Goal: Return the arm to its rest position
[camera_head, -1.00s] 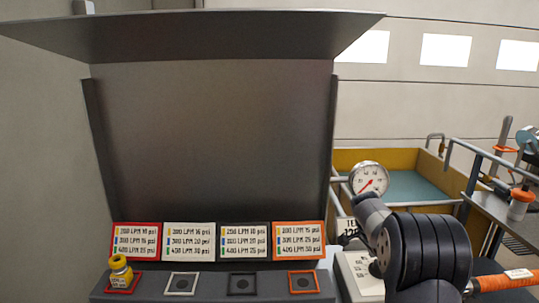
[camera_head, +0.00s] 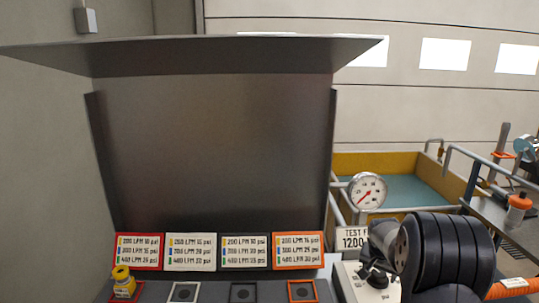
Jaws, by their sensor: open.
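My arm fills the lower right of the head view, with a black ribbed section and a grey link. At the end of the grey link, a small dark part that looks like my gripper (camera_head: 374,271) points down over a white box (camera_head: 352,289) with a knob. Its jaws are open, and I see nothing held in them. They are small and partly hidden against the box, so I cannot tell whether they touch it.
A round gauge (camera_head: 368,191) stands behind the arm. A yellow-walled tank (camera_head: 395,164) and a cart (camera_head: 508,187) are at right.

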